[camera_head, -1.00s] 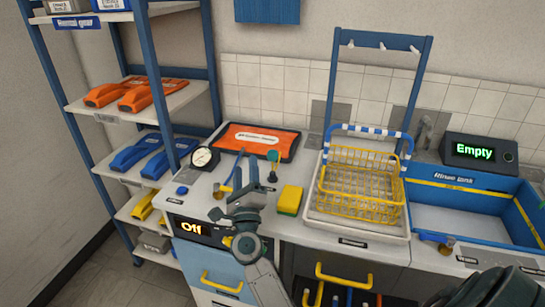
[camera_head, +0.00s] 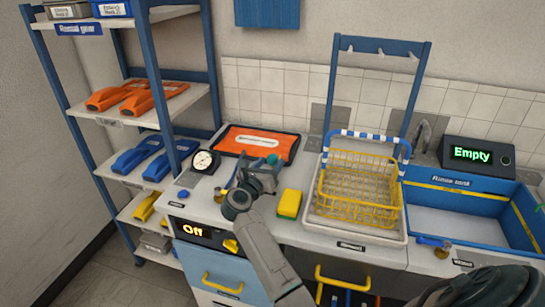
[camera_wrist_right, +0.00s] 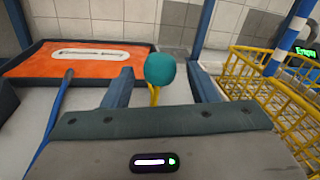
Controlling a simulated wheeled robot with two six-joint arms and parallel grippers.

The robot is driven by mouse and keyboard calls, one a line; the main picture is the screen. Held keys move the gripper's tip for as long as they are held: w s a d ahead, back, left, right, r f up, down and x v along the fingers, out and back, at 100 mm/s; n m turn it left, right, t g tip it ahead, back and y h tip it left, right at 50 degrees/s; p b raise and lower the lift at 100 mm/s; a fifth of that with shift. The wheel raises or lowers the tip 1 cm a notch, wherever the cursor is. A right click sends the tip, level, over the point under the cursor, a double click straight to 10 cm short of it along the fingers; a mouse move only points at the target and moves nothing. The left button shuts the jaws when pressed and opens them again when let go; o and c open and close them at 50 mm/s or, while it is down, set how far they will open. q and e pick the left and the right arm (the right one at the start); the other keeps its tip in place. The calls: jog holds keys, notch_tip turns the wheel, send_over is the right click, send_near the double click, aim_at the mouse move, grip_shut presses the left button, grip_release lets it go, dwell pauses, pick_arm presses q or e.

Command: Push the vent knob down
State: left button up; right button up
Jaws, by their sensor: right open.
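A round teal knob (camera_head: 272,159), likely the vent knob, stands on a thin stem on the bench's left part. In the right wrist view the teal knob (camera_wrist_right: 160,71) sits between the fingers, with its yellow lower part just below. My right gripper (camera_head: 262,170) is open at the knob, with a finger on either side. I see no clear contact. The gripper hides most of the stem in the head view. My left gripper is not in view.
A round gauge (camera_head: 203,161) stands left of the gripper, and an orange tray (camera_head: 259,142) lies behind it. A yellow sponge (camera_head: 289,204) and a yellow wire basket (camera_head: 360,190) are to the right. A display (camera_head: 192,230) reads "Off".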

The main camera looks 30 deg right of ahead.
jog(key=shift+w+d+r, duration=0.1)
jog(key=shift+w+d, duration=0.25)
jog(key=shift+d, duration=0.2)
jog(key=shift+w+d, duration=0.3)
jog(key=shift+d, duration=0.2)
